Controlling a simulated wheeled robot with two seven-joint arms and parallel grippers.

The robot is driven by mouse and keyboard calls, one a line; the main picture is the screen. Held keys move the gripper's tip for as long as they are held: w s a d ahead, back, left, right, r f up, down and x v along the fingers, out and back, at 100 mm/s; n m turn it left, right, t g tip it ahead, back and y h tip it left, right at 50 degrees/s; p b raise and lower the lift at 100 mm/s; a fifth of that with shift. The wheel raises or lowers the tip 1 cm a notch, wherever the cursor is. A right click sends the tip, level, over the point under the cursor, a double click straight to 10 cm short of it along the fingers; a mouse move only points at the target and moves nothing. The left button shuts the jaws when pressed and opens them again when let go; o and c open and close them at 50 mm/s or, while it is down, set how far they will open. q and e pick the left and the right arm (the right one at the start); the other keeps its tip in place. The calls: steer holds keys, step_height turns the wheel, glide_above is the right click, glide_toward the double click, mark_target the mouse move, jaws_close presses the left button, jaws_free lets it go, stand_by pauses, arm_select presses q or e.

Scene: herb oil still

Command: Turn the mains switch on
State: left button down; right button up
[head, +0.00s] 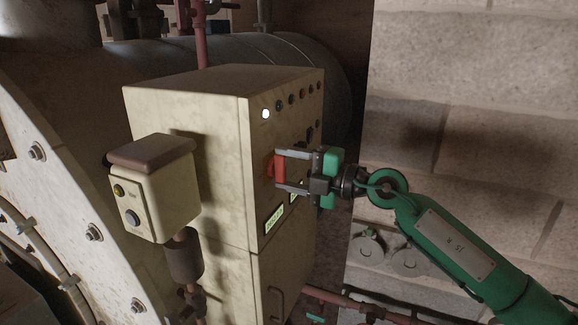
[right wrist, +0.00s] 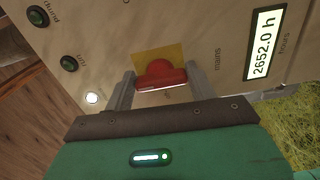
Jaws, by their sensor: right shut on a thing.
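The mains switch (head: 279,169) is a red rotary handle on the side face of a cream control cabinet (head: 190,92). In the right wrist view the red switch (right wrist: 160,75) sits on a yellow plate (right wrist: 152,58) with the word "mains" printed beside it. My right gripper (head: 281,169) reaches in from the right, its two fingers on either side of the red handle, shut on it. In the right wrist view the gripper (right wrist: 160,88) has a finger at each end of the handle. My left gripper is not in view.
A lit white lamp (head: 266,114) and a row of small knobs or lamps (head: 291,99) run along the panel's top. An hours display (right wrist: 263,45) reads 2652.0. A small cream box (head: 155,195) stands in front of the cabinet. A stone wall (head: 480,110) is at right.

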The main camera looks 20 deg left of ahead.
steer(key=o, duration=1)
steer(key=d+b, duration=0.2)
steer(key=d, duration=0.2)
steer(key=s+d+b, duration=0.1)
steer(key=d+b, duration=0.1)
steer(key=d, duration=0.3)
steer(key=d+b, duration=0.2)
steer(key=d, duration=0.2)
steer(key=shift+s+d, duration=0.35)
steer(key=shift+d, duration=0.05)
